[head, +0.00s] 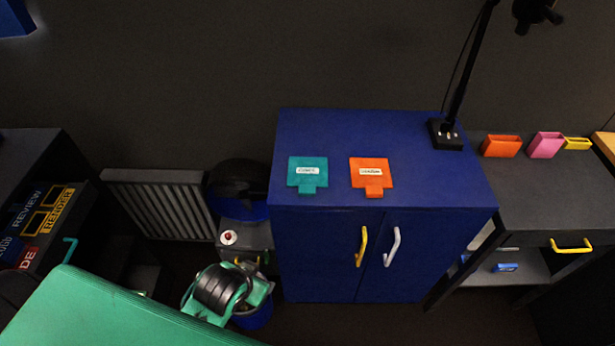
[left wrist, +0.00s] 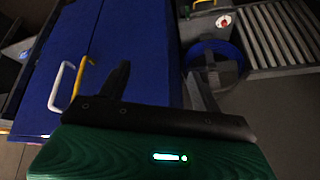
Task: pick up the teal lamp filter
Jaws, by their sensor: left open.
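The teal lamp filter (head: 307,173) lies flat on top of the blue cabinet (head: 330,130), near its left front edge. It has a white label and a short tab pointing to the front. An orange lamp filter (head: 371,175) lies apart to its right. The teal filter is outside that view. My right gripper is not in view.
A black lamp stand (head: 446,133) rises at the cabinet's back right. The doors carry a yellow handle (head: 361,246) and a white handle (head: 392,246). A radiator (head: 160,203) stands at the left. A dark desk (head: 550,190) with colored holders is at the right.

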